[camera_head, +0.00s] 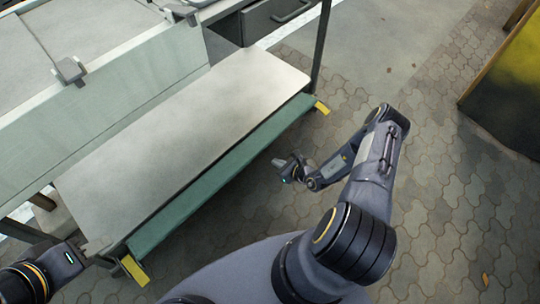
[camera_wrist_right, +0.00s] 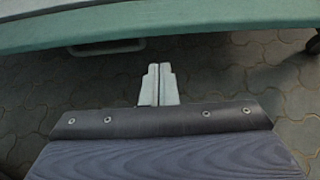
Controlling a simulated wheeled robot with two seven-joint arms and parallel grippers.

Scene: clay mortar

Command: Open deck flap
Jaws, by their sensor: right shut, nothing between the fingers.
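A wide, pale grey deck panel (camera_head: 185,140) slopes along the front of the bench, with a teal strip (camera_head: 225,170) on its near edge. I cannot tell which of these parts is the flap. The teal edge (camera_wrist_right: 220,17) crosses the top of the right wrist view, and a pale handle (camera_wrist_right: 105,47) shows under it. My right gripper (camera_head: 284,164) is shut and empty, apart from the teal strip on its right side; its fingers (camera_wrist_right: 158,85) show in the wrist view. My left gripper (camera_head: 75,258) is near the panel's lower-left corner; its fingers are not clear.
Yellow brackets (camera_head: 134,270) (camera_head: 321,107) sit at the strip's ends. A dark drawer (camera_head: 270,20) with a handle is at the top. Grey latches (camera_head: 70,71) sit on the upper bench edge. A yellow-black box (camera_head: 510,80) stands at right. Paving (camera_head: 450,170) between is open.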

